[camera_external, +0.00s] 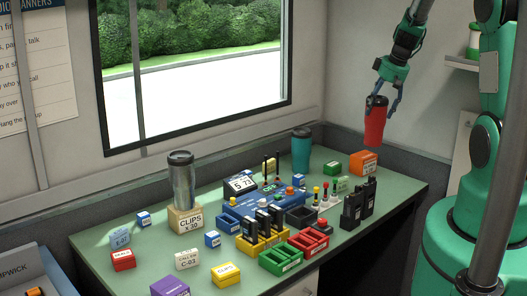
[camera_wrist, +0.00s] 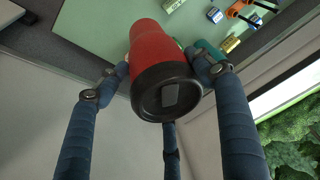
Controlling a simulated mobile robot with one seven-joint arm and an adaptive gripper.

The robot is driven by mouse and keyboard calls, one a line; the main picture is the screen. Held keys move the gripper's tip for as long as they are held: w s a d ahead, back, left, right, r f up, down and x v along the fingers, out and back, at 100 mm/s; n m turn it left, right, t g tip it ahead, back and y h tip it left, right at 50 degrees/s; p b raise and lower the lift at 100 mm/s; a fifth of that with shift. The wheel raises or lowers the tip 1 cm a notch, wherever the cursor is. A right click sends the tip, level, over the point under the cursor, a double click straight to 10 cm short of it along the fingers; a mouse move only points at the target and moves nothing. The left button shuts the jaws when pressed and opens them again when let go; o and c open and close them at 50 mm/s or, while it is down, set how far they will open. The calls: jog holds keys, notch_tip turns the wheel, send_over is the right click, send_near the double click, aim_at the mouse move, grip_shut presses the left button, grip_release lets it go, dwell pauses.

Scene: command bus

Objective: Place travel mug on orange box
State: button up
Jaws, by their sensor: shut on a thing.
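My gripper (camera_external: 381,97) is shut on a red travel mug (camera_external: 375,125) with a black lid, held upright in the air above the table's right rear. In the wrist view, the same mug (camera_wrist: 152,46) sits between my fingers, its black lid towards the camera. The orange box (camera_external: 364,164) stands on the table at the right rear corner, below and slightly left of the held mug in the external view, with clear air between them. Its top looks bare. I cannot make out the orange box surely in the wrist view.
A teal travel mug (camera_external: 301,152) stands left of the orange box. The window wall runs behind the table (camera_external: 405,187).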

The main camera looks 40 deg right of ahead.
aim_at(384, 121)
jog(key=shift+s+d, duration=0.45)
jog(key=shift+s, duration=0.4)
jog(key=shift+s+d+f, duration=0.1)
jog(key=shift+s+f, duration=0.05)
jog(key=shift+f, duration=0.35)
jog(key=shift+s+d+f, duration=0.1)
jog(key=shift+s+f, duration=0.05)
jog(key=shift+f, duration=1.85)
jog(key=shift+w, duration=0.15)
jog(key=w+d+f+p, duration=0.1)
jog(key=w+d+p, duration=0.1)
jog(key=w+d, duration=0.7)
jog(key=w, duration=0.3)
jog(key=shift+w+d+f, duration=0.25)
jog(key=shift+w+d, duration=0.05)
jog(key=shift+f, duration=0.1)
jog(key=shift+f+p, duration=0.3)
jog(key=shift+f, duration=1.45)
